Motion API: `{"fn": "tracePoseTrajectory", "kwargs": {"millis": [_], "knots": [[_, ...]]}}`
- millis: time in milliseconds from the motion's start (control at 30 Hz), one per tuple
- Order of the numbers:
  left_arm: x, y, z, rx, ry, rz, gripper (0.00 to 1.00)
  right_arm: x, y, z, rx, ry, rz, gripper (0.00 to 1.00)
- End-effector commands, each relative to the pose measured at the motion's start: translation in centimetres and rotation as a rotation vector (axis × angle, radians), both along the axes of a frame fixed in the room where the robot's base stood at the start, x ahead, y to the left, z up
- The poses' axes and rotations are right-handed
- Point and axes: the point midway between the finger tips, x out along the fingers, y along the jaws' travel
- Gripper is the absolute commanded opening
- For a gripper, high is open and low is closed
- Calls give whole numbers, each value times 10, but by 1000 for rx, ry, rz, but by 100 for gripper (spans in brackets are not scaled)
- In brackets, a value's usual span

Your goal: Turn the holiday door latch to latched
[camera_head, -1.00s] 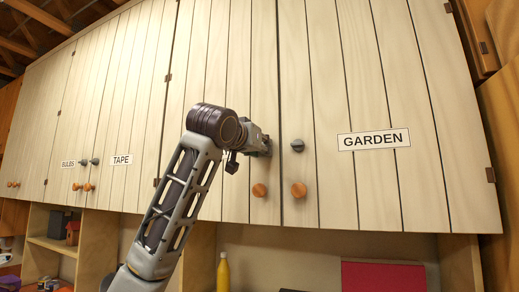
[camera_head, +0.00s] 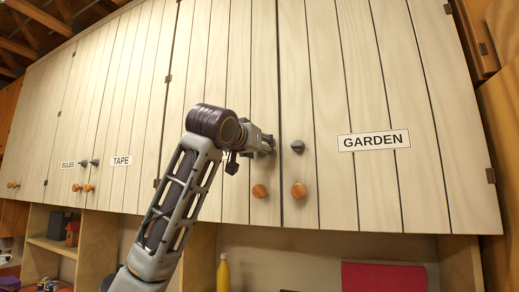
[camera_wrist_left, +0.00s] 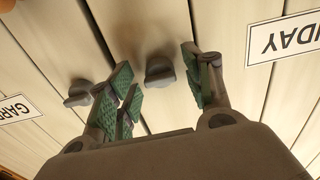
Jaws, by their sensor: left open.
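The holiday door (camera_head: 207,80) is the pale plank cabinet door left of the GARDEN door. Its label (camera_wrist_left: 288,38), partly cut off, shows upside down in the left wrist view. Its dark grey latch (camera_wrist_left: 159,71) sits between my left gripper's fingertips; whether they touch it is unclear. My left gripper (camera_wrist_left: 160,85) is open, with green-padded fingers on both sides of the latch. In the head view the gripper (camera_head: 268,143) is at the door's right edge and mostly hides the latch. My right gripper is not in view.
The GARDEN door (camera_head: 365,90) has a similar dark latch (camera_head: 297,146) close by on the right; in the wrist view this latch (camera_wrist_left: 78,93) lies just beside the left finger. Orange knobs (camera_head: 259,191) and (camera_head: 298,190) stick out below. A yellow bottle (camera_head: 223,274) stands on the shelf underneath.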

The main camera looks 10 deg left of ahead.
Motion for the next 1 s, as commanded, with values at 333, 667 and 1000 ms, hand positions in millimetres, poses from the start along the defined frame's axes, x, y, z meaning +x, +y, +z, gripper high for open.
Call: {"fn": "tracePoseTrajectory", "kwargs": {"millis": [333, 667, 1000], "knots": [[-22, 4, 1, -2, -3, -1, 51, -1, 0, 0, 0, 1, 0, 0], [-62, 13, 0, -1, -3, 0, 51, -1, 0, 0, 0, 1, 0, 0], [-105, 20, 0, -1, -1, -1, 51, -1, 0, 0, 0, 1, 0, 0]]}}
